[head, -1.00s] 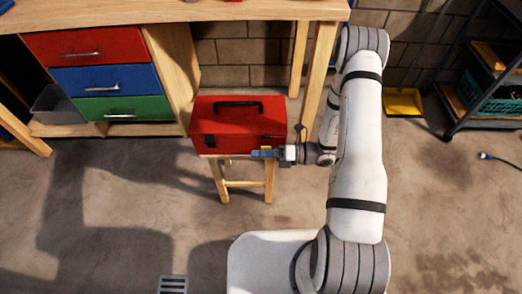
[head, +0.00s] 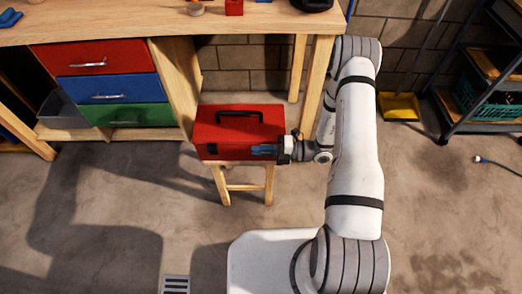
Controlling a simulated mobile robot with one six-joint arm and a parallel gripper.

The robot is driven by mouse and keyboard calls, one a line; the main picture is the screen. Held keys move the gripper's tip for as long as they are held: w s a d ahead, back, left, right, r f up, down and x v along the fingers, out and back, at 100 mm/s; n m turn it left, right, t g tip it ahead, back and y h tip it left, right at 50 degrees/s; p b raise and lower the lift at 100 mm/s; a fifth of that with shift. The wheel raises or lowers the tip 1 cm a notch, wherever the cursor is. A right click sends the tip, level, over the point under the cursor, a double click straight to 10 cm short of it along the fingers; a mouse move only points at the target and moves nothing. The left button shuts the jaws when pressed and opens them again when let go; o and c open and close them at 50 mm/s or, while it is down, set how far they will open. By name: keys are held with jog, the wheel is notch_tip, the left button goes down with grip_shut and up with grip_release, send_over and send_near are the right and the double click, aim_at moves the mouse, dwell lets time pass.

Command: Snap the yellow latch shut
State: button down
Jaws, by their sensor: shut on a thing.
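The red toolbox (head: 237,133) with a black carry handle (head: 239,113) sits on a small wooden stool (head: 242,187). Its lid looks down. My gripper (head: 262,150) reaches in from the right, with its blue fingertips at the right part of the toolbox's front face. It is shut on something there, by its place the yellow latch. The fingers hide the latch, so how far it is folded cannot be seen. A small dark fitting (head: 212,149) shows at the left of the front.
A wooden workbench (head: 110,30) with red, blue and green drawers stands behind and left. One bench leg is close behind my arm. A dark shelf (head: 470,80) and a yellow dustpan (head: 399,106) are at the right.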

jog(key=shift+s+f, duration=0.1)
jog(key=c, duration=1.5)
grip_release()
jog(key=d, duration=0.7)
jog(key=shift+d, duration=0.4)
jog(key=s+d+r+m+h+p, duration=0.1)
jog(key=s+r+m+h+p, duration=0.2)
jog(key=r+m, duration=0.8)
jog(key=s+d+r+m+t+h+p, duration=0.1)
jog(key=s+d+r+m+h+p, duration=0.1)
jog(key=s+r+m+h, duration=0.5)
jog(key=s+d+r+m+t+h+p, duration=0.1)
jog(key=s+r+m+h+p, duration=0.3)
jog(key=r+m, duration=1.3)
notch_tip(320, 180, up, 6)
jog(key=s+d+h, duration=0.1)
jog(key=h, duration=0.3)
jog(key=shift+d+f, duration=0.15)
jog(key=shift+d, duration=0.1)
